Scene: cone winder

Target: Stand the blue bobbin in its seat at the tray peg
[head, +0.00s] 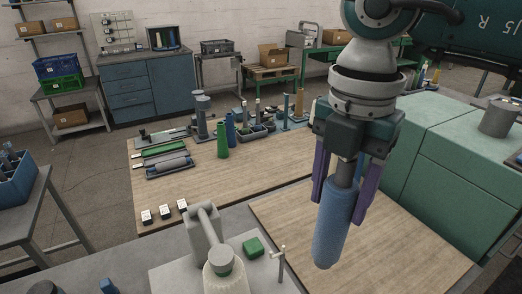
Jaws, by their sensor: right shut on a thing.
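My right gripper (343,190) hangs from the upper right, pointing down, with its purple fingers shut on the blue bobbin (333,232). The bobbin is a textured blue cylinder with a grey upper end between the fingers. It is held close to upright, slightly tilted, and appears above the table. A grey tray (262,140) with several spools and pegs stands at the back of the wooden table (240,178). I cannot tell which peg has the bobbin's seat. My left gripper is not in view.
A green cone (222,142) and a smaller blue spool (231,131) stand near the tray. Long trays (170,165) lie to their left. A grey fixture (206,232) and green block (253,247) are in front. Green cabinets (445,160) stand right. The middle tabletop is clear.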

